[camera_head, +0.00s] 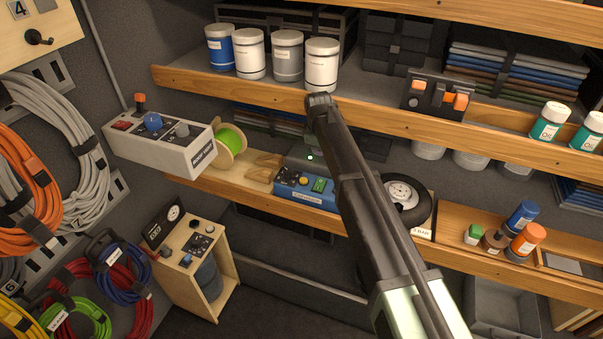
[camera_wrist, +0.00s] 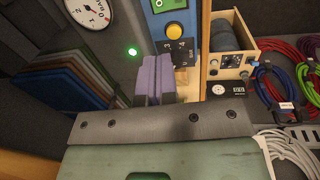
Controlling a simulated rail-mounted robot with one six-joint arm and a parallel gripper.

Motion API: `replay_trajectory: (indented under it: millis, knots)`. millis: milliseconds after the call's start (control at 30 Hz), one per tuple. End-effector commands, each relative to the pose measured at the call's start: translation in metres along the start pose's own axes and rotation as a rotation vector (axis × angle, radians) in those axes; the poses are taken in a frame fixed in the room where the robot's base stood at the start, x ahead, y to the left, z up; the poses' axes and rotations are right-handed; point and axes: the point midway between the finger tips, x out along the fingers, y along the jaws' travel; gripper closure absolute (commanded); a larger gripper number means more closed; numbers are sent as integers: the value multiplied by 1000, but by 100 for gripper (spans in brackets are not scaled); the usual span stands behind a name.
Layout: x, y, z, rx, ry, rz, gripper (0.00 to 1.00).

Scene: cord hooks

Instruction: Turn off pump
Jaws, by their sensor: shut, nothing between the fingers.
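A compact blue-fronted unit with a grey top (camera_head: 305,187) stands on the middle shelf in the head view. It has a yellow button, a green switch and a lit green lamp. I cannot read its label surely enough to call it the pump. In the wrist view its blue front (camera_wrist: 190,18) shows a yellow button, and the green lamp is lit on the grey top beside a round dial (camera_wrist: 90,10). My gripper (camera_wrist: 153,78) has its purple fingers together, close to the unit. Whether they touch it is unclear. My arm hides the gripper in the head view.
A grey control box (camera_head: 160,142) with red switch and blue knob is at the left. A wooden cart (camera_head: 200,262) stands below it. White and blue jars (camera_head: 250,55) line the upper shelf. Cords hang at the left.

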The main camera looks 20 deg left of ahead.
Motion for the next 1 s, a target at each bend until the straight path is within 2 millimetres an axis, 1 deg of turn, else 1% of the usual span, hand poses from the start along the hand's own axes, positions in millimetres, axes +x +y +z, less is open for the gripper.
replay_trajectory:
  millis: [133, 400, 467, 567, 667, 767, 1000]
  knots:
    - [0, 0, 1, -45, 1, 2, 100]
    - [0, 0, 1, -48, 1, 2, 100]
    - [2, 0, 1, -48, 1, 2, 100]
    - [11, 0, 1, -47, 1, 2, 100]
    - [26, -1, 0, -47, 1, 2, 100]
    - [47, -1, 0, -47, 1, 2, 100]
    - [102, -1, 1, -47, 1, 2, 100]
